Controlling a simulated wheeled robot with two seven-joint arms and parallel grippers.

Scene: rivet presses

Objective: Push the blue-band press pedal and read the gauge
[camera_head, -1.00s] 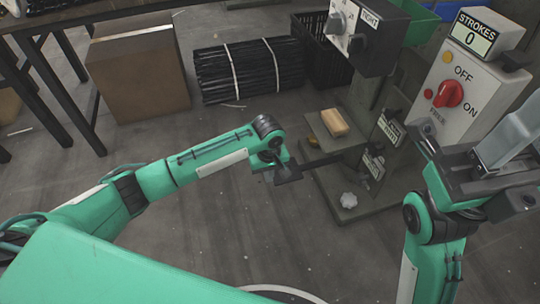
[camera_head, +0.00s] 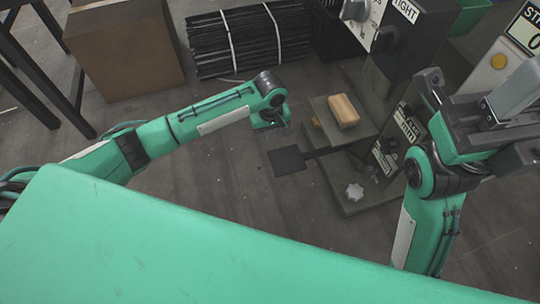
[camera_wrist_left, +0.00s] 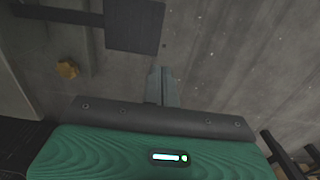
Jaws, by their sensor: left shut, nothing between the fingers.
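A press (camera_head: 410,55) with a dark body stands at the right. No blue band shows on it. Its pedal, a dark square plate (camera_head: 288,160), sticks out low toward the left on a thin bar. The pedal also shows at the top of the left wrist view (camera_wrist_left: 135,28). No gauge face is readable.
A wooden block (camera_head: 343,110) lies on the press's ledge. A yellow knob (camera_wrist_left: 67,69) and a pale star knob (camera_head: 354,191) are low on the press. A cardboard box (camera_head: 125,50) and a black rod bundle (camera_head: 245,40) stand behind. A counter (camera_head: 526,28) is cut off.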

